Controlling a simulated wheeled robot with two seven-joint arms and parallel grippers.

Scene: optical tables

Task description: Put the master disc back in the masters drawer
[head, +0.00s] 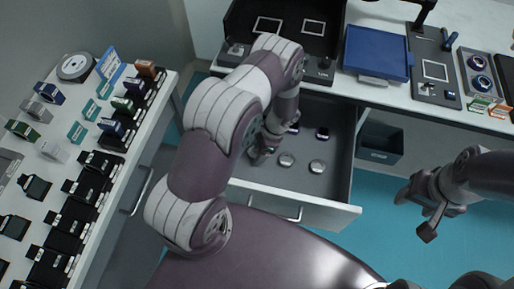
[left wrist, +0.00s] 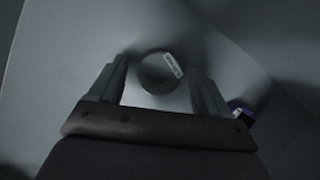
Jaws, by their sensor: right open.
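The drawer (head: 335,190) under the bench is pulled open. I cannot tell which disc is the master disc. My left gripper (head: 262,154) is down inside the drawer at its left side, partly hidden by my arm. In the left wrist view its fingers (left wrist: 158,85) stand apart, with a dim grey round piece (left wrist: 152,76) bearing a white label between them. Gaps show on both sides of that piece. My right gripper (head: 424,212) is open and empty, right of the drawer, above the blue floor.
Two small dark pieces (head: 322,133) lie toward the drawer's back; a purple-and-dark piece (left wrist: 240,110) shows beside my right finger in the left wrist view. A blue tray (head: 376,52) stands on the bench. A dark bin (head: 380,143) is right of the drawer. A side table (head: 60,160) holds several boxes.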

